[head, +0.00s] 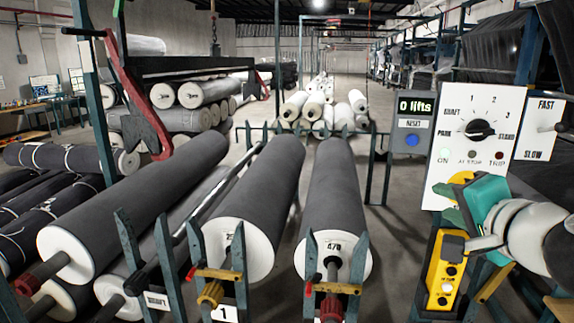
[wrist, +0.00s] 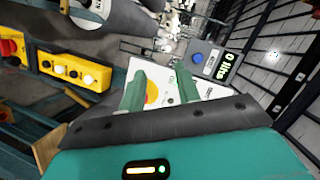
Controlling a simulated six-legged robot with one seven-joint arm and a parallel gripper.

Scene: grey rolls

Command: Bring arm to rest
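My gripper (head: 448,203) is at the right of the head view, in front of the lower part of a white control panel (head: 496,98). In the wrist view its two green fingers (wrist: 160,72) stand apart with nothing between them, so it is open and empty. Behind the fingers are the panel (wrist: 207,90) and a yellow round part (wrist: 151,93). My gripper hides part of this yellow part in the head view.
A yellow button box (head: 446,272) hangs just below my gripper. A grey display box (head: 412,123) reads "0 lifts" left of the panel. Large grey rolls (head: 334,200) lie in blue post racks to the left. A strip of floor (head: 398,235) between rolls and panel is clear.

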